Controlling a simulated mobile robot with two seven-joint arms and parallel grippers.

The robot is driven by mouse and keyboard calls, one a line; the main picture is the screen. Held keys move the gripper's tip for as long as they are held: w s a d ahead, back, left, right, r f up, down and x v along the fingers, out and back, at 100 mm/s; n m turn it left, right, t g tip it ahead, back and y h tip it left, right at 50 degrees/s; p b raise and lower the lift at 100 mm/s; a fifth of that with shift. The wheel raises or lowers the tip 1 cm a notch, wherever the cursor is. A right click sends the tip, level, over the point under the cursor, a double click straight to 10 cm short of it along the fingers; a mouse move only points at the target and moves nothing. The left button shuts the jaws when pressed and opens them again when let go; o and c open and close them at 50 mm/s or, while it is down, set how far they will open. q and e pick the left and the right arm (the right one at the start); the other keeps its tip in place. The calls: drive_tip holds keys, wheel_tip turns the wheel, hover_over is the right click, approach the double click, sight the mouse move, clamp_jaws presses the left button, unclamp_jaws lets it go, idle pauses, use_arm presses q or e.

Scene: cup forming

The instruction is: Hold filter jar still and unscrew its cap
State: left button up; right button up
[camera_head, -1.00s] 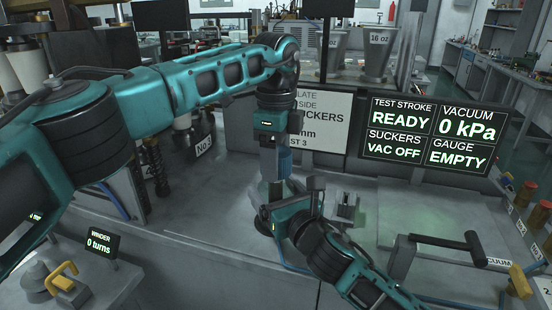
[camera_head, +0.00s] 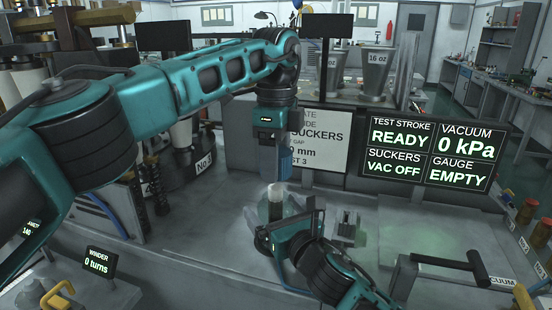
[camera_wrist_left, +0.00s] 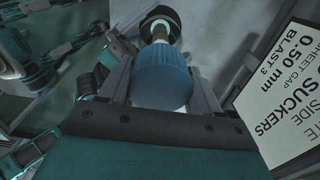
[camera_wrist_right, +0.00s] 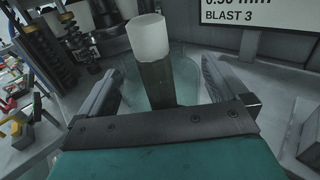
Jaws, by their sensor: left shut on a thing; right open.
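The blue ribbed cap (camera_head: 285,161) is in my left gripper (camera_head: 274,168), whose fingers are shut on its sides. It also shows in the left wrist view (camera_wrist_left: 162,78), held above the jar. The filter jar (camera_head: 277,209) stands upright below, apart from the cap. Its pale cylinder top (camera_wrist_right: 148,38) is uncovered, with a dark stem and a clear glass wall (camera_wrist_right: 188,85) beneath in the right wrist view. My right gripper (camera_wrist_right: 165,95) is open, its fingers spread on either side of the jar; whether they touch the glass I cannot tell.
A small metal fixture (camera_head: 346,226) stands right of the jar. The dark status screen (camera_head: 430,152) and a white sign (camera_head: 325,140) stand behind. A black-handled lever (camera_head: 450,265) is at the front right. The grey bench right of the jar is mostly clear.

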drive_tip(key=v, duration=1.2)
